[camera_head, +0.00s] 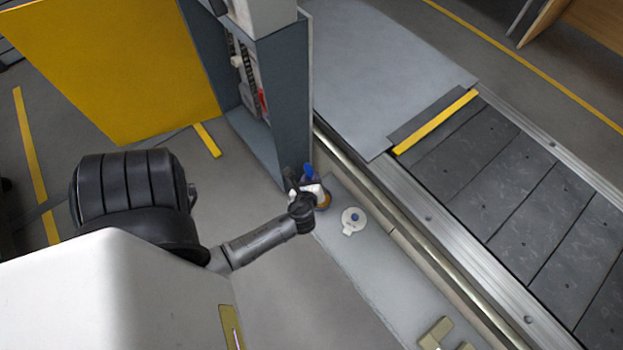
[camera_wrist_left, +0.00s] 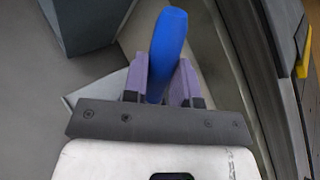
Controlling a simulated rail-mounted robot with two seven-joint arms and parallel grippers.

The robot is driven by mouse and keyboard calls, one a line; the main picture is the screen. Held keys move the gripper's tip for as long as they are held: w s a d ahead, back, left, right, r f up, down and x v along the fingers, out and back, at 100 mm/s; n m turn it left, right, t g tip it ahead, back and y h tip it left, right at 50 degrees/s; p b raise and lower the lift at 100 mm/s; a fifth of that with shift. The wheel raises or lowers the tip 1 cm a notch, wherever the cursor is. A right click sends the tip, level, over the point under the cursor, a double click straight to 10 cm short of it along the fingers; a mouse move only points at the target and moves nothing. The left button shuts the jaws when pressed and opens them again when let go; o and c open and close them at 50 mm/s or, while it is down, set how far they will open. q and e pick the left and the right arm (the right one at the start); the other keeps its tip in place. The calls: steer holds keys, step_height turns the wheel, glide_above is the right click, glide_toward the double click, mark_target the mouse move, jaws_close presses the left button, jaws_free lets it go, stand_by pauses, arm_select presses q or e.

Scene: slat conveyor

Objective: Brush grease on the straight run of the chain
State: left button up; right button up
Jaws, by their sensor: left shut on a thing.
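My left gripper (camera_head: 309,190) is low beside the foot of the grey drive housing. It is shut on a blue handle (camera_head: 308,170), likely the brush's; the handle stands between the jaws in the left wrist view (camera_wrist_left: 167,45). The bristle end is hidden. A small container with an orange-brown part (camera_head: 324,202) shows just behind the gripper; I cannot tell if the brush is in it. A dark chain (camera_head: 246,82) runs up inside the open grey housing (camera_head: 285,95). My right gripper is not in view.
A round white lid with a blue knob (camera_head: 353,219) lies on the grey ledge (camera_head: 375,275). The yellow door (camera_head: 115,65) stands open left of the housing. The slat conveyor (camera_head: 530,215) runs along the right. Beige blocks (camera_head: 436,333) are at the ledge's near end.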

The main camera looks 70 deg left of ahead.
arm_select(q)
steer(key=shift+f, duration=0.15)
stand_by(0.3)
steer(key=shift+f+b, duration=0.4)
steer(key=shift+f, duration=0.15)
stand_by(0.4)
stand_by(0.5)
steer(key=shift+p, duration=0.3)
stand_by(0.5)
steer(key=shift+f, duration=0.15)
stand_by(0.5)
